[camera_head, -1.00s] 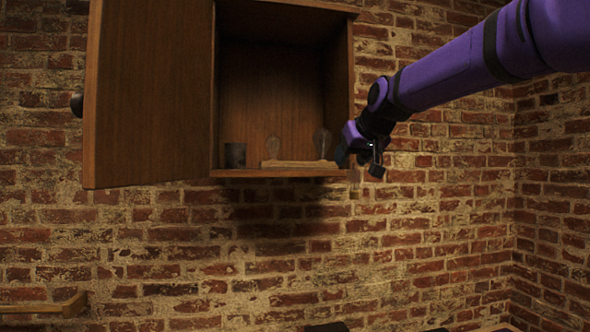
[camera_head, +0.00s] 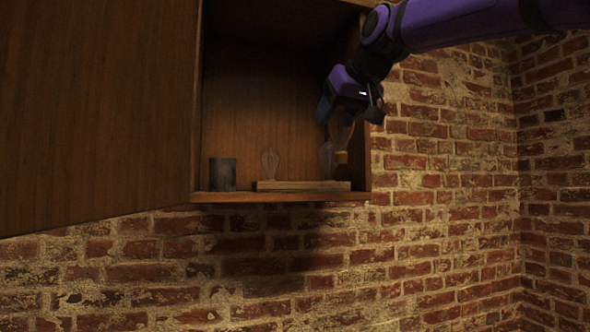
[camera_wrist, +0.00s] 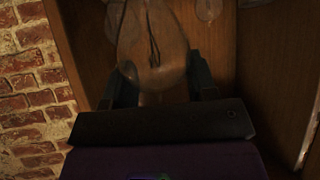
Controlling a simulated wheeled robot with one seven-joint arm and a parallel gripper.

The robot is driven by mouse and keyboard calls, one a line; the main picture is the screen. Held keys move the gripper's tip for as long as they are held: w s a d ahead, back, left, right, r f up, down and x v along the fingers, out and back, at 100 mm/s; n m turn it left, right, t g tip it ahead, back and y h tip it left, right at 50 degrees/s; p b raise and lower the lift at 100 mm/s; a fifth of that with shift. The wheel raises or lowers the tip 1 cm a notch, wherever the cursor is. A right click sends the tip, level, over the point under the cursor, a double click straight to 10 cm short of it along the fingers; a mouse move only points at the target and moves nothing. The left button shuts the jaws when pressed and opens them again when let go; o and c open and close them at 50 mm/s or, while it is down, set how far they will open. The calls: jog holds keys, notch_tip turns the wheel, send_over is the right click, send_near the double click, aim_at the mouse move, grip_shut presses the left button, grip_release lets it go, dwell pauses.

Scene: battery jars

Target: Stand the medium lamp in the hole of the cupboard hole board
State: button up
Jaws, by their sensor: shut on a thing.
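My gripper (camera_head: 346,112) is at the right front of the open cupboard, shut on the medium lamp (camera_head: 343,133), a clear glass bulb with a brass base pointing down. The held lamp fills the top middle of the wrist view (camera_wrist: 152,42), between the two dark fingers. The hole board (camera_head: 300,186) is a low wooden strip on the cupboard floor. The held lamp's base is above the board's right end and apart from it. Two other clear bulbs stand on the board, one at left (camera_head: 270,163) and one at right (camera_head: 327,156), partly behind the held lamp. The hole itself cannot be seen.
A dark cup (camera_head: 222,174) stands on the cupboard floor left of the board. The cupboard's open door (camera_head: 95,110) fills the left side. The cupboard's right wall (camera_head: 361,180) is close to my gripper. The brick wall (camera_head: 450,200) lies beyond.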

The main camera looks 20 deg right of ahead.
jog(key=w+a+f, duration=0.2)
jog(key=w, duration=0.5)
jog(key=w+a+f, duration=0.1)
jog(key=w+f, duration=0.2)
jog(key=w, duration=0.3)
jog(key=shift+w+a, duration=0.35)
jog(key=shift+w, duration=0.05)
jog(key=o, duration=0.7)
jog(key=v, duration=1.2)
jog(key=shift+r, duration=0.1)
